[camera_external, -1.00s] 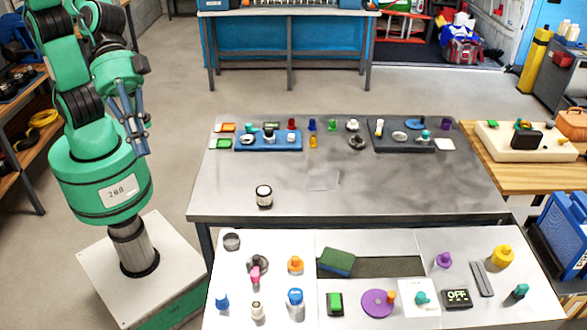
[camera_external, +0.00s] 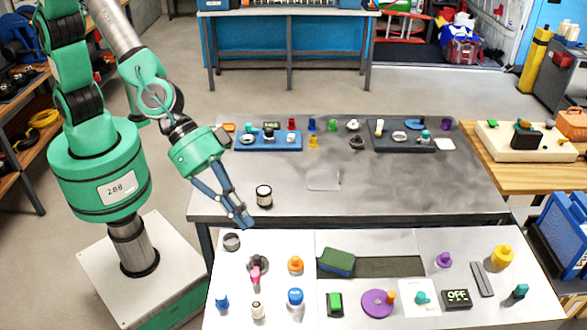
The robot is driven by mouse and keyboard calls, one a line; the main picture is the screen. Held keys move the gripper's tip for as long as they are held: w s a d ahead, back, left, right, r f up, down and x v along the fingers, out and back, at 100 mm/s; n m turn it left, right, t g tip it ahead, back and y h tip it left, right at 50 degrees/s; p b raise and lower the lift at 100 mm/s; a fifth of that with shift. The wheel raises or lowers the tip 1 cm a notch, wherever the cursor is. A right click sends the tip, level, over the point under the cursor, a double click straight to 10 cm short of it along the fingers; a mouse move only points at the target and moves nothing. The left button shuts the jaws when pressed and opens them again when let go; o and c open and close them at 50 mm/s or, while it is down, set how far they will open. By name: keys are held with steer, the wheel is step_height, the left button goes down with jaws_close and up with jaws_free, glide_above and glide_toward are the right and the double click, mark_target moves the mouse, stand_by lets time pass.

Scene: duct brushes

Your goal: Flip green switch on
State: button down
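A green switch in a black housing (camera_external: 335,304) sits on the white front panel, left of a purple disc. My gripper (camera_external: 242,220) hangs over the left front edge of the grey table, beyond the panel's back left corner and well apart from the green switch. Its blue fingers point down and to the right, with nothing visible between them. Their tips look close together, but the gap cannot be made out.
The white panel (camera_external: 230,275) also carries a grey ring (camera_external: 232,241), orange and blue knobs, a purple disc (camera_external: 377,303) and a green block (camera_external: 336,262). A black-and-white jar (camera_external: 264,195) stands near my gripper. The grey table's middle (camera_external: 420,185) is mostly clear.

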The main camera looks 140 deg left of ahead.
steer(key=w+a+f+n+g+y, duration=0.1)
steer(key=w+a+f+y, duration=0.1)
steer(key=a+f, duration=0.4)
steer(key=w+a+f+n+g+y+p, duration=0.1)
steer(key=a+f, duration=0.5)
steer(key=f, duration=0.8)
steer(key=w+n+y, duration=0.1)
steer(key=w, duration=0.1)
steer(key=shift+w+n+y, duration=0.3)
steer(key=shift+w, duration=0.05)
steer(key=b, duration=0.2)
glide_above(335, 301)
steer(key=s, duration=0.2)
steer(key=f, duration=0.7)
steer(key=shift+w+d, duration=0.1)
steer(key=shift+d, duration=0.2)
steer(key=shift+w+f+b, duration=0.2)
steer(key=shift+f+b, duration=0.25)
steer(key=shift+f, duration=0.6)
steer(key=shift+w+d+f+b, duration=0.15)
steer(key=shift+f+b, duration=0.15)
steer(key=shift+f, duration=0.6)
steer(key=shift+w+g+p, duration=0.15)
steer(key=shift+g+p, duration=0.25)
steer(key=shift+p, duration=1.7)
